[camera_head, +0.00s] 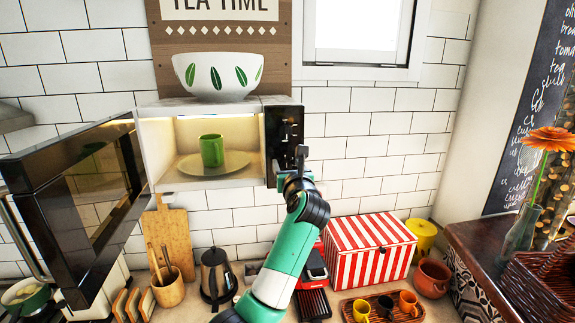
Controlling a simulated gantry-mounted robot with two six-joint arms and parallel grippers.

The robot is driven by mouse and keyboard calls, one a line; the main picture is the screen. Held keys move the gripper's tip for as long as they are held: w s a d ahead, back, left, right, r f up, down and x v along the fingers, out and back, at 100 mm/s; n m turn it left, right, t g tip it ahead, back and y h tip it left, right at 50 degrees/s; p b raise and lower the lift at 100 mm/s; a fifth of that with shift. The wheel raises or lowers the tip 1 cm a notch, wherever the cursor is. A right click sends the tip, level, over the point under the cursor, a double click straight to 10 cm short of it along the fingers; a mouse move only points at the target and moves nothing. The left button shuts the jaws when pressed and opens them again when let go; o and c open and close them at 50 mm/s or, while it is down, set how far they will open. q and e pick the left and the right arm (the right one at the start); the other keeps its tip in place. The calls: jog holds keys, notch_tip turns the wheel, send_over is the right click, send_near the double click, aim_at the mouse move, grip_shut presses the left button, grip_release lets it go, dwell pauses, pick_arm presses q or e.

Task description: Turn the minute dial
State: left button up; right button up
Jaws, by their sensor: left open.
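The microwave (150,160) has its dark door (75,190) swung wide open to the left. Inside its lit cavity a green mug (211,150) stands on a plate (230,162). The black control panel (284,128) is on the right of the cavity. My left gripper (298,165) is open at the lower part of this panel, with its green and black arm rising from below. The gripper and wrist cover the lower panel, so the minute dial cannot be made out clearly. I cannot tell whether the fingers touch it. My right gripper is not in view.
A white bowl with green leaves (217,75) sits on top of the microwave. Below are a kettle (216,275), a utensil pot (168,288), a red-striped box (368,250) and a tray of small cups (398,318). The wall right of the panel is bare.

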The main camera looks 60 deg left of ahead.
pick_arm(q)
jog(key=shift+f, duration=0.1)
grip_shut()
